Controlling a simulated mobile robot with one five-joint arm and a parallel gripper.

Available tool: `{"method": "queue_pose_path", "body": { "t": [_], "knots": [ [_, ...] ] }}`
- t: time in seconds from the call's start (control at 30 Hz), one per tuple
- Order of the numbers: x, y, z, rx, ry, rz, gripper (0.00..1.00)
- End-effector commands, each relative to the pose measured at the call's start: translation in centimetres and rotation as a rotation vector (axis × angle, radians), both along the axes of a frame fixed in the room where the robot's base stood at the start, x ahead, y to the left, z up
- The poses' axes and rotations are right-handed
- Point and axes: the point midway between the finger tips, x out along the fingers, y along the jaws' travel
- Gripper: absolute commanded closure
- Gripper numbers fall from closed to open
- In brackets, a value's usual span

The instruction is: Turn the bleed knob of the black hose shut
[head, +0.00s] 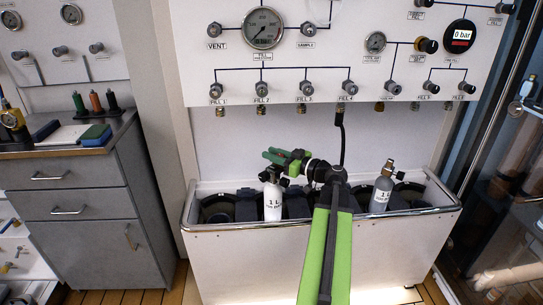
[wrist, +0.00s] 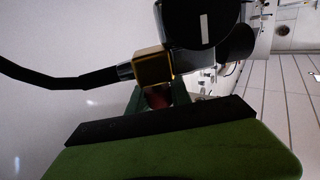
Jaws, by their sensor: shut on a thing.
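The black hose (head: 343,138) hangs from the FILL 4 outlet and drops behind my arm. In the wrist view the black hose (wrist: 45,79) comes in from the left and ends at a brass block (wrist: 153,66). A small dark red knob (wrist: 157,98), seemingly the bleed knob, sits just under the block, mostly hidden by my jaws. My gripper (head: 282,158) is green and is at the valve top of a white 1 L cylinder (head: 272,203). In the wrist view my gripper (wrist: 158,102) is closed around the red knob. The knob's turn angle cannot be seen.
A black round part with a white mark (wrist: 205,20) is close above the brass block. A grey 1 L cylinder (head: 381,194) stands at the right in the white trough (head: 320,238). The fill panel (head: 200,85) rises behind. A grey cabinet (head: 75,205) is at the left.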

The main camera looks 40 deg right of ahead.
Motion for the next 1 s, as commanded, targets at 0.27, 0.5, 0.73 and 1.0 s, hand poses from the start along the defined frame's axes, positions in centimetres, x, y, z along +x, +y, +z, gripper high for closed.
{"method": "queue_pose_path", "body": {
  "t": [0.27, 0.5, 0.73, 1.0],
  "knots": [
    [0.0, -0.4, 0.0, 0.001, 0.001, -0.223, 1.00],
    [0.0, -0.6, 0.0, 0.001, 0.001, -0.238, 1.00],
    [0.0, -0.6, 0.0, 0.001, 0.001, -0.237, 0.57],
    [0.0, -0.6, 0.0, 0.000, 0.001, -0.237, 0.53]
  ]
}}
